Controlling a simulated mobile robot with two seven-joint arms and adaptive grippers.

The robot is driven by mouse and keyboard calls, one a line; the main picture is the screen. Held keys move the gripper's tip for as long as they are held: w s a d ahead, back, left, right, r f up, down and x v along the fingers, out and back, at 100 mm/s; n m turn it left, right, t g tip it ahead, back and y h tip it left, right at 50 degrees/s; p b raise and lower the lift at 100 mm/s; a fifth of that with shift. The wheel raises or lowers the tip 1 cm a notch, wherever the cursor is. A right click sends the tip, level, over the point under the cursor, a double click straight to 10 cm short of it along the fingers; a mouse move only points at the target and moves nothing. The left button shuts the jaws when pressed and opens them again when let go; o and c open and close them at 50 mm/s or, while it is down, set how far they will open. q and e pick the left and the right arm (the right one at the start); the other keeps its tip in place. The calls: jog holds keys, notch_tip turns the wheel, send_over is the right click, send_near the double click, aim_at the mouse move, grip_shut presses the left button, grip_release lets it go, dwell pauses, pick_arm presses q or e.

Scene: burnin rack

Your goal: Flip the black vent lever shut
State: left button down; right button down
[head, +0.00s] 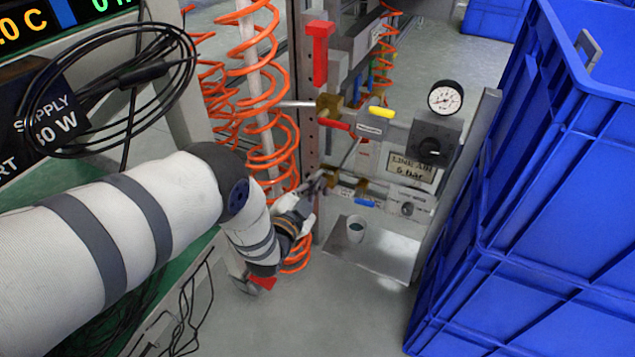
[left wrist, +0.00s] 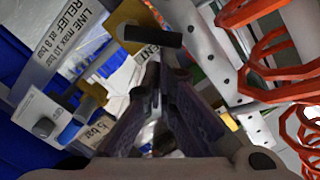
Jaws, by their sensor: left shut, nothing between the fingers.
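The black vent lever (left wrist: 152,36) shows in the left wrist view as a short dark bar in front of a white label, of which the letters "ENT" can be read. It lies across the picture, just beyond my fingertips. My left gripper (left wrist: 155,76) is shut with nothing between its fingers. I cannot tell whether its tips touch the lever. In the head view my left gripper (head: 319,184) is at the lower pipe of the valve panel, beside a brass valve body (head: 350,183). I cannot make out the black lever clearly there. My right gripper is not in view.
A red lever (head: 334,124), a yellow lever (head: 381,112) and a blue lever (head: 365,203) sit on the panel. A gauge (head: 445,98) stands above a black knob. Orange coiled hoses (head: 262,100) hang left. Blue crates (head: 545,190) fill the right. A cup (head: 356,228) stands below.

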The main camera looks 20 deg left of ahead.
pick_arm(q)
jog(key=shift+a+f+n+h, duration=0.15)
jog(key=shift+a+n, duration=0.3)
jog(key=shift+n, duration=0.7)
jog(key=shift+a+f+n+h, duration=0.15)
jog(key=shift+a+n, duration=0.3)
jog(key=shift+n, duration=0.65)
jog(key=shift+a+f+n, duration=0.2)
jog(key=shift+a+n, duration=0.25)
jog(key=shift+n, duration=0.7)
jog(key=shift+a, duration=0.1)
jog(key=shift+a+f, duration=0.15)
jog(key=shift+s, duration=0.1)
